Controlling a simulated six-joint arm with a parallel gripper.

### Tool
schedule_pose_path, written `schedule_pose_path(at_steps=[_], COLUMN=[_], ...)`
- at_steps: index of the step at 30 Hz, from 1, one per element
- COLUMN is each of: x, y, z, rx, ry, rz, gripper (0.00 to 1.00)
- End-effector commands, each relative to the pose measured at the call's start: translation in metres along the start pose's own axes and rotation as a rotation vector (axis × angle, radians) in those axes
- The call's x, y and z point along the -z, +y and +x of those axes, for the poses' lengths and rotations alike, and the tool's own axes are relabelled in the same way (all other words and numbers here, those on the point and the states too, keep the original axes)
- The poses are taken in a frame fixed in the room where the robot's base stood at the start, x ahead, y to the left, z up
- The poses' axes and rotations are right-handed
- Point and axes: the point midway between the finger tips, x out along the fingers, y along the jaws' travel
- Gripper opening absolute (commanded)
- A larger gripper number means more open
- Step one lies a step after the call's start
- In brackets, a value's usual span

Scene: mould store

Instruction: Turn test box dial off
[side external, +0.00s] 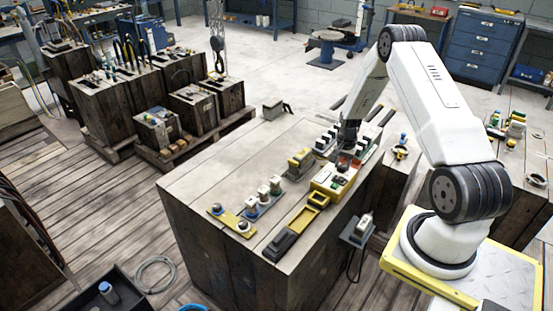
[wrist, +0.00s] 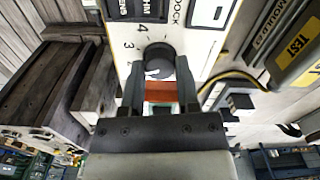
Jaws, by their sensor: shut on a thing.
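The test box (side external: 322,188) is a yellow box with a pale top, on the dark wooden block in the side view. Its pale panel (wrist: 205,45) shows in the wrist view, with printed numbers including 3 and 4. The dial (wrist: 160,58) is a dark round knob with a small pale mark on its lower left edge. My gripper (wrist: 160,88) points down at the panel and is shut on the dial, one finger on each side. An orange-red strip (wrist: 160,92) shows between the fingers. In the side view my gripper (side external: 346,150) hides the dial.
A yellow frame (side external: 303,220) and a dark block lie in front of the box. Plates with pale knobs (side external: 264,193) stand to the left. The block's left top (side external: 225,165) is clear.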

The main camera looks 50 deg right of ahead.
Motion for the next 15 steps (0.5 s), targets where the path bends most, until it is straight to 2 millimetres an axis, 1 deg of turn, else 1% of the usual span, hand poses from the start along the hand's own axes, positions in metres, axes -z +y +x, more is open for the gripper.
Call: schedule_pose_path(at_steps=[8, 15], x=[0.0000, -0.0002], y=[-0.0008, -0.0007], z=[-0.0004, -0.0003], rx=[0.001, -0.001], ry=[0.000, -0.002], rz=[-0.037, -0.149], gripper=[0.00, 0.00])
